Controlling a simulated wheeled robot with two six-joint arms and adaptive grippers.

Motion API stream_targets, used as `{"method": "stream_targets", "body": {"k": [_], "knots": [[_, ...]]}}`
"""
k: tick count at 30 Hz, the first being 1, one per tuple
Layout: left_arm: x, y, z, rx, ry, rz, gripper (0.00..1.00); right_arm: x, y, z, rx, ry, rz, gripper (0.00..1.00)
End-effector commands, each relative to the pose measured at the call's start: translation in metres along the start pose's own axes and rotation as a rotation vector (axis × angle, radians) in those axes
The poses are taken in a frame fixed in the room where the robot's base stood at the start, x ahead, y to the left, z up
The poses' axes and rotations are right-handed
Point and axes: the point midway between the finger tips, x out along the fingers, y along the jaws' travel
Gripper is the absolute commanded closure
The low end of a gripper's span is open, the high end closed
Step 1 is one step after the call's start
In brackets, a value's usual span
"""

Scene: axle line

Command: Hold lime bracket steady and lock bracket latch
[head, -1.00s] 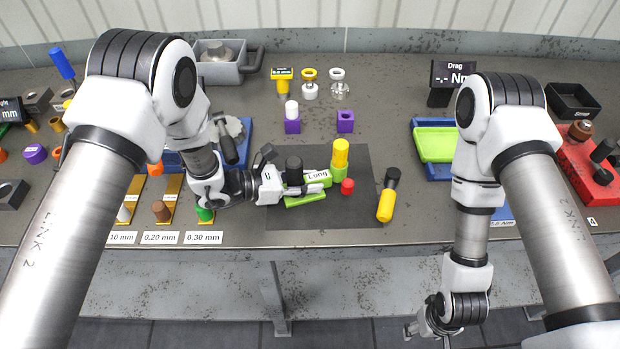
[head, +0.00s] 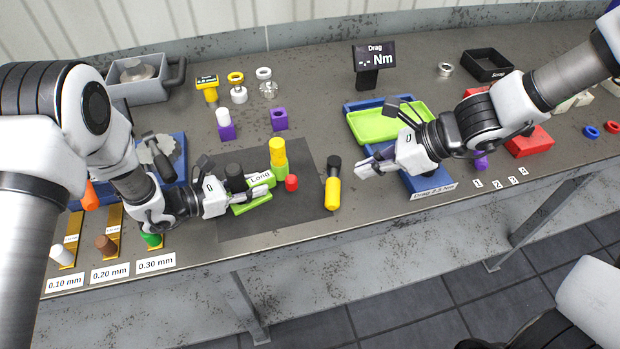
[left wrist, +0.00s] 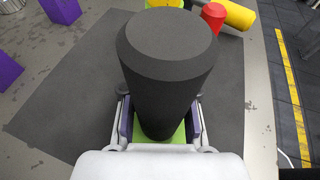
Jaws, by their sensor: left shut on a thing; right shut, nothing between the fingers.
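The lime bracket (head: 252,207) lies on the dark mat, with a label reading "Long" on it. A black cylinder (head: 235,172) stands upright on it and fills the middle of the left wrist view (left wrist: 165,75). A yellow cylinder on a lime block (head: 278,158) and a red knob (head: 291,183) are at its right end; which part is the latch I cannot tell. My left gripper (head: 228,198) is shut on the lime bracket, its fingers on either side below the black cylinder. My right gripper (head: 366,165) is shut and empty, above the bench right of the mat.
A yellow screwdriver-like tool (head: 333,185) with a black end lies at the mat's right edge, between the grippers. A lime tray (head: 385,124) and a "Drag" display (head: 374,60) stand behind my right gripper. Purple blocks (head: 279,120) stand behind the mat.

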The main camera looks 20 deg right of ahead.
Motion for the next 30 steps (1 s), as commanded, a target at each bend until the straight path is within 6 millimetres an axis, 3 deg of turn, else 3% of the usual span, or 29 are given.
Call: {"method": "stream_targets", "body": {"k": [11,14,25,30], "knots": [[0.000,0.000,0.000,0.000,0.000,0.001,0.95,0.012,0.002,-0.002,-0.002,0.009,0.009,1.00],[0.000,0.000,0.000,0.000,0.000,0.001,0.95,0.025,0.001,-0.002,-0.004,0.010,0.006,1.00],[0.000,0.000,0.000,0.000,0.000,0.001,0.95,0.106,0.002,-0.002,-0.010,0.010,0.005,1.00],[0.000,0.000,0.000,0.000,0.001,0.001,0.95,0.123,0.001,0.020,-0.011,0.007,0.003,1.00]]}}
